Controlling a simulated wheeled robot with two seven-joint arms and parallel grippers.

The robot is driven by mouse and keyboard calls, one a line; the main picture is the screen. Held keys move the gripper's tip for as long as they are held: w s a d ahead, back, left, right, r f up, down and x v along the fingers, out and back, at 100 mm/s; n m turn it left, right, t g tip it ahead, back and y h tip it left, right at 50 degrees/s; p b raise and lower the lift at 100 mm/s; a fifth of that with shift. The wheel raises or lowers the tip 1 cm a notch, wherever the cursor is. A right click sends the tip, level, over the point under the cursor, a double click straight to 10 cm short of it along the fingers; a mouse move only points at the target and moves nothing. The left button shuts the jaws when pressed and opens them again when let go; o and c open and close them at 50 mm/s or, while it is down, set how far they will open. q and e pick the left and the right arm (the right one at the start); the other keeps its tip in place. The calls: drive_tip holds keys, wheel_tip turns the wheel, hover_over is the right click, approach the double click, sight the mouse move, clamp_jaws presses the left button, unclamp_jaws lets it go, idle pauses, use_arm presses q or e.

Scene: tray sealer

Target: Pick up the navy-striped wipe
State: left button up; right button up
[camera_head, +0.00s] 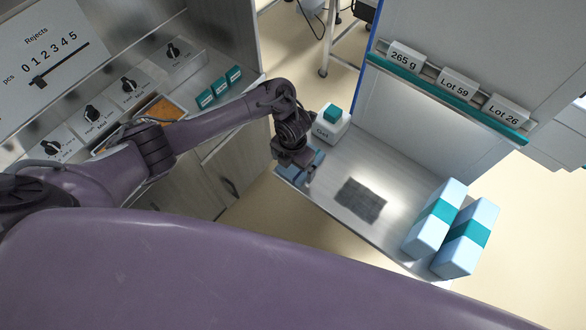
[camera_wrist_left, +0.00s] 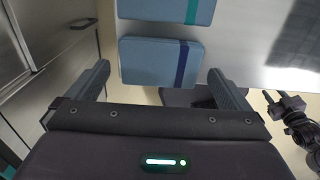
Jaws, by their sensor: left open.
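The navy-striped wipe (camera_wrist_left: 150,62) is a flat blue folded pad with a navy band near its right end. In the left wrist view it lies near the table edge, with the open fingers of my left gripper (camera_wrist_left: 158,70) on either side of its near part, and nothing held. A similar wipe with a teal stripe (camera_wrist_left: 160,8) lies just beyond it, with a small gap between. In the head view my left gripper (camera_head: 297,172) is over the wipes at the table's left end and partly hides them. A dark gripper, apparently my right one (camera_wrist_left: 284,103), shows at right.
The table (camera_head: 325,208) has a dark grey patch (camera_head: 361,200) in its middle. A white box with a teal block (camera_head: 331,124) stands behind the wipes. Two pale-blue packs with teal bands (camera_head: 425,233) (camera_head: 456,257) stand at the right. A panel counter with knobs (camera_head: 130,85) is at left.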

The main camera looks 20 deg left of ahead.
sight(294, 168)
use_arm(q)
drive_tip(key=shift+f, duration=0.8)
drive_tip(key=shift+c, duration=0.4)
drive_tip(key=c, duration=0.8)
drive_tip(key=shift+r, duration=0.15)
drive_tip(key=r, duration=0.4)
drive_tip(key=shift+w+d+r, duration=0.1)
drive_tip(key=shift+w+r, duration=0.1)
drive_tip(key=shift+r, duration=0.1)
drive_tip(key=shift+s+r+p, duration=0.15)
drive_tip(key=shift+r+p, duration=3.35)
drive_tip(key=shift+r, duration=4.1)
